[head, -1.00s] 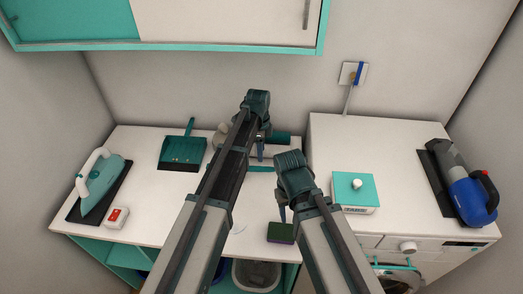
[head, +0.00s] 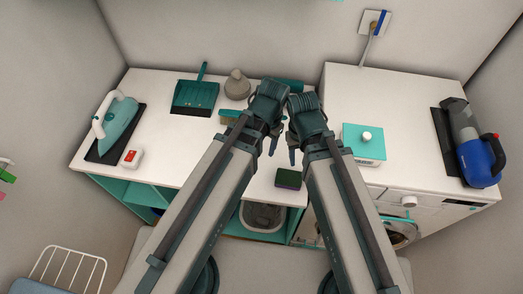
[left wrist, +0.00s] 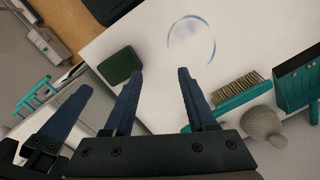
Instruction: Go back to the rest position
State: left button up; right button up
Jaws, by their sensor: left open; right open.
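My left gripper (head: 266,148) is in the middle of the head view, above the white counter. In the left wrist view its two blue fingers (left wrist: 160,75) stand apart with nothing between them. My right gripper (head: 293,150) is close beside it on the right; its jaws are hardly visible in the head view. One finger of it appears at the left of the left wrist view (left wrist: 62,118). Neither gripper holds anything that I can see.
A dark green sponge (head: 288,179) lies near the counter's (head: 165,150) front edge. A dustpan (head: 195,96), brush (head: 229,114), iron (head: 118,124) and red switch box (head: 131,157) are on the counter. A teal-topped box (head: 363,143) and blue handheld vacuum (head: 478,160) are on the right.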

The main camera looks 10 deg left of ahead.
pick_arm(q)
jog(key=s, duration=0.1)
jog(key=s+n, duration=0.2)
jog(key=shift+s+a, duration=0.1)
jog(key=shift+a, duration=0.2)
notch_tip(320, 180, down, 11)
jog(key=b, duration=1.1)
pick_arm(e)
notch_tip(320, 180, down, 11)
pick_arm(q)
jog(key=shift+r, duration=0.2)
pick_arm(e)
jog(key=shift+r, duration=0.2)
